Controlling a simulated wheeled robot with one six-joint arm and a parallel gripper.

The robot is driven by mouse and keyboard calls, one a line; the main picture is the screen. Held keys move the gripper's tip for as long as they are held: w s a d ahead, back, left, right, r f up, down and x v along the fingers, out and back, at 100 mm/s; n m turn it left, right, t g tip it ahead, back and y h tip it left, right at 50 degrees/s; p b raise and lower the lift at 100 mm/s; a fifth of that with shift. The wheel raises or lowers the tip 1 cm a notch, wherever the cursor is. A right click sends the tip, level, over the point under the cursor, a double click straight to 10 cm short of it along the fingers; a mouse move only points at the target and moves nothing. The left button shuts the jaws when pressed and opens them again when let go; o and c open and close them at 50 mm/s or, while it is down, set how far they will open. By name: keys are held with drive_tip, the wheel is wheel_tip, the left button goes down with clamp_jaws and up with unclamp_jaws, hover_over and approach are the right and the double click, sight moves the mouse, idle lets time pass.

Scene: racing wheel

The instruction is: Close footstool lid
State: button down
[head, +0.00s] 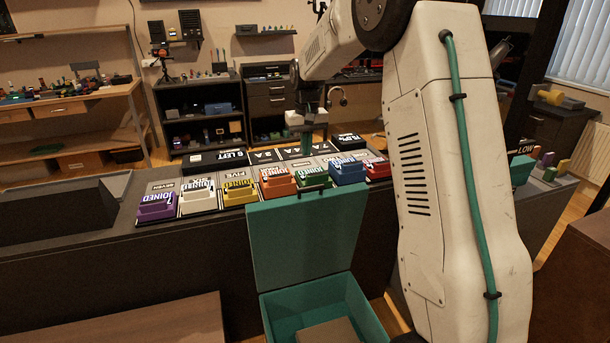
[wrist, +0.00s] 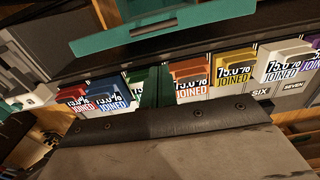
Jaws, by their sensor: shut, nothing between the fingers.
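The teal footstool stands open at the bottom centre of the head view. Its lid (head: 305,238) is raised nearly upright, with a dark handle (head: 312,190) on its upper edge. The open box (head: 372,315) below shows a brown block inside. In the wrist view the lid (wrist: 190,17) crosses the top, with its handle (wrist: 153,28) showing. My gripper (head: 307,141) points down above the counter, beyond the lid's top edge, and appears apart from it. In the wrist view the dark green fingers (wrist: 150,85) are together and empty.
A long dark counter (head: 90,245) behind the footstool carries several coloured blocks marked "JOINED", including a purple one (head: 157,207) and a yellow one (head: 240,192). A brown low surface (head: 150,325) lies at the front left. Shelves (head: 200,110) stand at the back.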

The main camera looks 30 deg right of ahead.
drive_tip(key=w+r, duration=0.2)
hover_over(308, 194)
drive_tip(key=shift+t, duration=0.4)
drive_tip(key=shift+w+f, duration=0.1)
drive_tip(key=shift+f, duration=5.6)
